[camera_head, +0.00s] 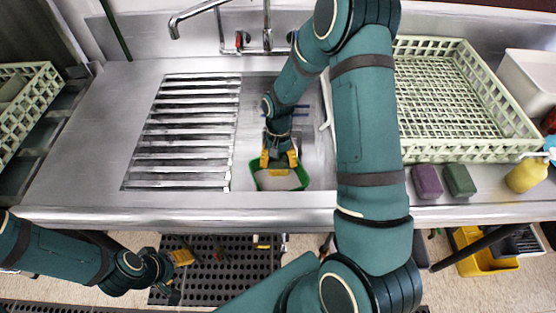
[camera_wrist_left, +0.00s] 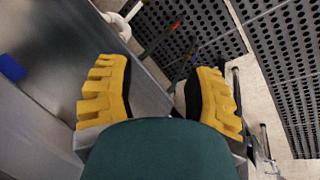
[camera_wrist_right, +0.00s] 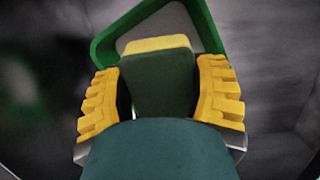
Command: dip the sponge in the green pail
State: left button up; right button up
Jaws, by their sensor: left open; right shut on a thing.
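The sponge, dark green with a yellow layer, is held between the yellow fingers of my right gripper (camera_head: 278,162). In the right wrist view the sponge (camera_wrist_right: 158,82) fills the space between both fingers. The green pail (camera_head: 301,178) stands in the sink basin, and its green rim (camera_wrist_right: 103,47) shows behind the sponge in the right wrist view. The sponge is over the pail opening; I cannot tell how deep it sits. My left gripper (camera_head: 175,268) is open and empty, low in front of the counter edge, and also shows in the left wrist view (camera_wrist_left: 165,95).
A slatted drain grid (camera_head: 187,130) lies left of the basin. A faucet (camera_head: 266,38) stands behind it. A pale dish rack (camera_head: 470,152), purple block (camera_head: 427,181), dark green block (camera_head: 460,180) and yellow bottle (camera_head: 527,175) sit on the right. Perforated mats (camera_head: 235,270) cover the floor.

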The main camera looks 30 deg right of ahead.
jog(key=shift+w+d+f+b+x, duration=0.1)
jog(key=shift+w+d+b+x, duration=0.25)
jog(key=shift+b+x, duration=1.05)
jog(key=shift+w+d+f+b+x, duration=0.1)
jog(key=shift+w+b+x, duration=0.3)
jog(key=shift+x, duration=2)
jog(key=shift+w+d+f+b+x, duration=0.2)
jog(key=shift+w+b+x, duration=0.4)
jog(key=shift+x, duration=1.3)
jog(key=shift+s+r, duration=0.1)
jog(key=shift+s, duration=0.05)
jog(key=shift+s+a+r+p+v, duration=0.15)
jog(key=shift+s+p+v, duration=0.1)
jog(key=shift+p+v, duration=0.9)
jog(key=shift+s+a+p+v, duration=0.25)
jog(key=shift+p+v, duration=0.45)
jog(key=shift+v, duration=0.8)
jog(key=shift+s+a+r+p+v, duration=0.1)
jog(key=shift+s+p+v, duration=0.2)
jog(key=shift+p+v, duration=0.85)
jog(key=shift+s+p+v, duration=0.25)
jog(key=shift+p+v, duration=0.4)
jog(key=shift+v, duration=0.65)
jog(key=shift+a+r+p, duration=0.1)
jog(key=shift+r+p, duration=0.55)
jog(key=shift+r, duration=0.45)
